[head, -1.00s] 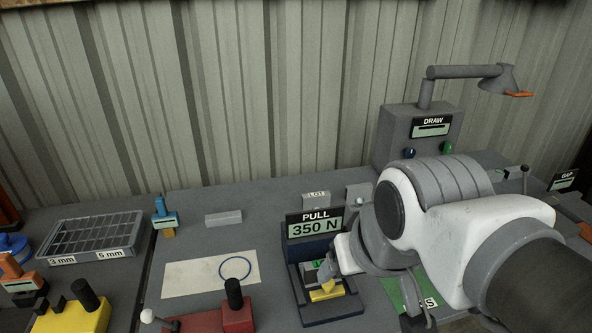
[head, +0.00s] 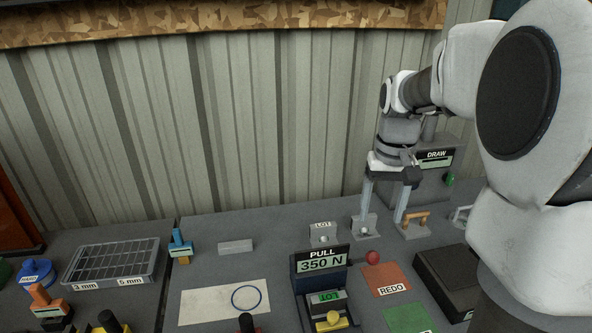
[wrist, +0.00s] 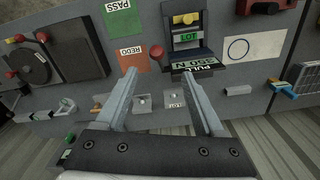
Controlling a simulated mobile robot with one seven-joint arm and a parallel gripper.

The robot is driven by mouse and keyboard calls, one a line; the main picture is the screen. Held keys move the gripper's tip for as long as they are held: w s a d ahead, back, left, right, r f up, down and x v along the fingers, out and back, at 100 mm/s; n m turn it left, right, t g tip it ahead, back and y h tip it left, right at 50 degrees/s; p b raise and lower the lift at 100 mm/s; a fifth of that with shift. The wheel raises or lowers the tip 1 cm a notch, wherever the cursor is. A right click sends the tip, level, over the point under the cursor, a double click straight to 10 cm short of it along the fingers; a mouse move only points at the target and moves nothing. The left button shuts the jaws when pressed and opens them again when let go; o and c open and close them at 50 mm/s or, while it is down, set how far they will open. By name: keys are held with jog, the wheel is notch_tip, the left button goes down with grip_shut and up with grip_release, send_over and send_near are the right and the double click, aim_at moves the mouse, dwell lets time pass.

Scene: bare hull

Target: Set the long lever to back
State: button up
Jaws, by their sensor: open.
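A red ball knob (head: 372,257) stands out beside the REDO card, in front of a small grey bracket (head: 365,227). It looks like the end of a lever tilted to the front, but I cannot make out its shaft. My gripper (head: 381,229) points down at the back of the bench, open and empty. Its fingers are spread around the bracket area; in the wrist view the gripper (wrist: 158,74) has nothing between its fingertips.
The PULL gauge stand (head: 321,265) is left of the knob, with a LOT block (head: 322,233) behind it. An orange handle (head: 416,217) is close to the right finger. A dark box (head: 446,277) sits at right. The white sheet (head: 212,304) lies flat at left.

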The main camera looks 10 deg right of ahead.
notch_tip(320, 180, down, 18)
jog(key=shift+w+d, duration=0.35)
jog(key=shift+w, duration=0.05)
jog(key=shift+r, duration=0.1)
grip_shut()
dwell(0.4)
dwell(1.1)
